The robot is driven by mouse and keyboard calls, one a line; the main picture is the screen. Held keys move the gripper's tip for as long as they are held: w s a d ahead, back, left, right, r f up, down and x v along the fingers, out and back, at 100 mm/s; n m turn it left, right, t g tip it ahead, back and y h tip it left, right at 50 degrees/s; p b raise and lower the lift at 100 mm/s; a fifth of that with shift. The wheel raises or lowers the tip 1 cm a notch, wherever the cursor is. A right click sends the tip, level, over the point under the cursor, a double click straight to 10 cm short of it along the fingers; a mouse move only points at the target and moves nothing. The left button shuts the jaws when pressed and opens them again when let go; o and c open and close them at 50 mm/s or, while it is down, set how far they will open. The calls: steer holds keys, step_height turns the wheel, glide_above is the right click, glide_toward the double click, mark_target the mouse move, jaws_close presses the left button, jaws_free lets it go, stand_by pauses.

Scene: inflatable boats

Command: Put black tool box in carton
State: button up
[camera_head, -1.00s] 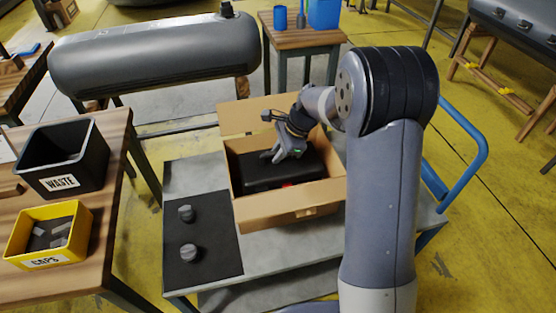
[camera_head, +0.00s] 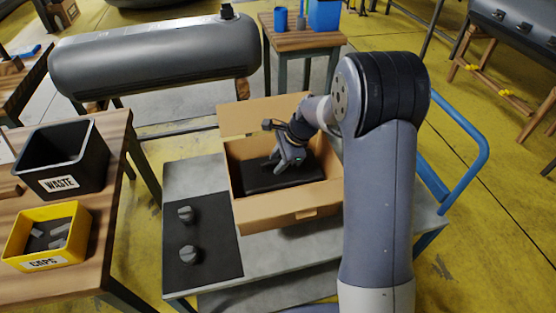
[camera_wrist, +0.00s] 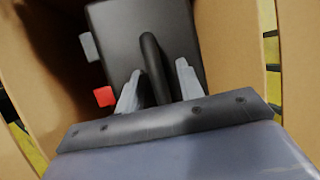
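The black tool box (camera_head: 262,180) is inside the open carton (camera_head: 310,197), below the level of its rim; the carton's front wall hides its lower part. In the wrist view the box (camera_wrist: 115,30) shows its dark top, a raised handle (camera_wrist: 156,70), a red latch (camera_wrist: 104,96) and a grey latch (camera_wrist: 90,46). My gripper (camera_head: 279,167) reaches down into the carton over the box. In the wrist view my gripper (camera_wrist: 158,78) has its fingers apart, one on each side of the handle, with gaps visible. Whether the box rests fully on the carton floor is hidden.
The carton stands on a grey cart (camera_head: 300,250) with a blue push handle (camera_head: 470,150). A black mat (camera_head: 205,260) with two grey knobs lies left of it. A wooden table (camera_head: 110,220) at left holds a black WASTE bin (camera_head: 62,160) and a yellow CAPS bin (camera_head: 47,237).

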steer(key=p+v, duration=0.1)
steer(key=v, duration=1.1)
steer(key=shift+r, duration=0.15)
